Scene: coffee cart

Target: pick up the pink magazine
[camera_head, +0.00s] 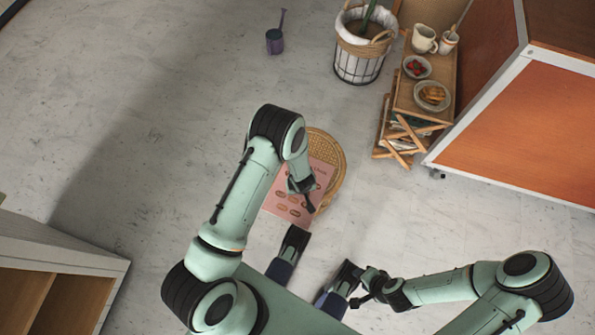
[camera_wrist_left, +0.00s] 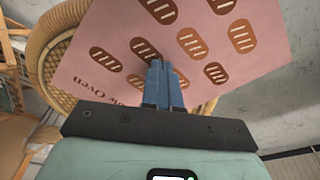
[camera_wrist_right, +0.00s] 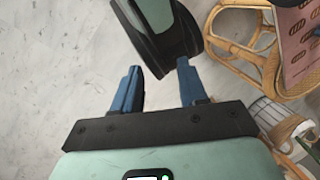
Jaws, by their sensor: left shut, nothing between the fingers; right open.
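The pink magazine (camera_head: 284,205), printed with brown loaf shapes, lies on a round wicker stool (camera_head: 338,165). My left arm covers part of both in the head view. My left gripper (camera_head: 309,204) is shut and empty over the magazine. In the left wrist view its closed blue fingers (camera_wrist_left: 162,75) overlap the magazine (camera_wrist_left: 268,48); I cannot tell whether they touch it. My right gripper (camera_head: 360,288) is open and empty, low and right of the stool. In the right wrist view its fingers (camera_wrist_right: 157,75) are apart, and the magazine (camera_wrist_right: 292,62) shows at the right edge.
A wooden rack (camera_head: 442,84) with plates of food and mugs stands at the upper right beside an orange-panelled cart (camera_head: 520,125). A lined basket (camera_head: 358,66) and a small purple watering can (camera_head: 275,41) stand at the top. The floor left of the stool is clear.

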